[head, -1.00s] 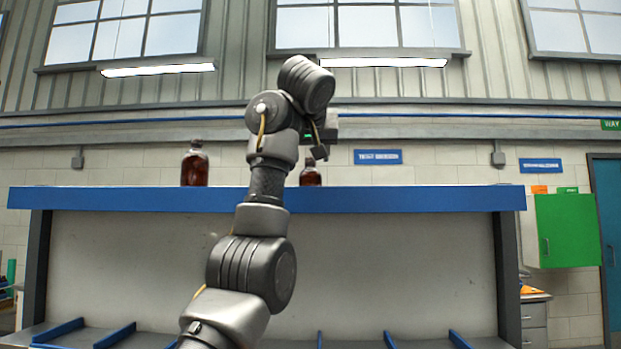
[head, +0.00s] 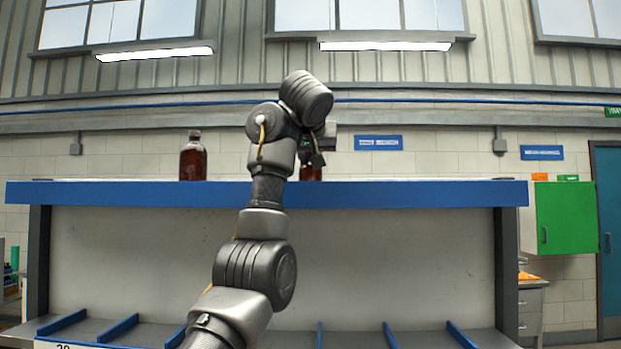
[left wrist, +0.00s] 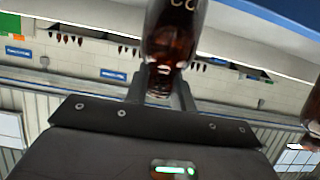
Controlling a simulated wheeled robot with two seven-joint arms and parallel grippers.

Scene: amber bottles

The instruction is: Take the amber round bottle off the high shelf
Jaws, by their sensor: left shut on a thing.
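An amber bottle (head: 311,173) stands on the high shelf (head: 400,194), right of the picture's middle third line. My left gripper (head: 316,159) is at its neck and hides its top in the head view. In the left wrist view the same bottle (left wrist: 174,35) shows upside down, with its neck between the two fingers of my left gripper (left wrist: 161,85). The gripper is shut on it. I cannot tell whether the bottle is clear of the shelf. My right gripper is not in view.
A second, larger-looking amber bottle (head: 193,160) stands on the shelf to the left. A bottle's edge shows at the right of the left wrist view (left wrist: 313,108). The shelf top between and right of the bottles looks clear. A green cabinet (head: 566,218) hangs at right.

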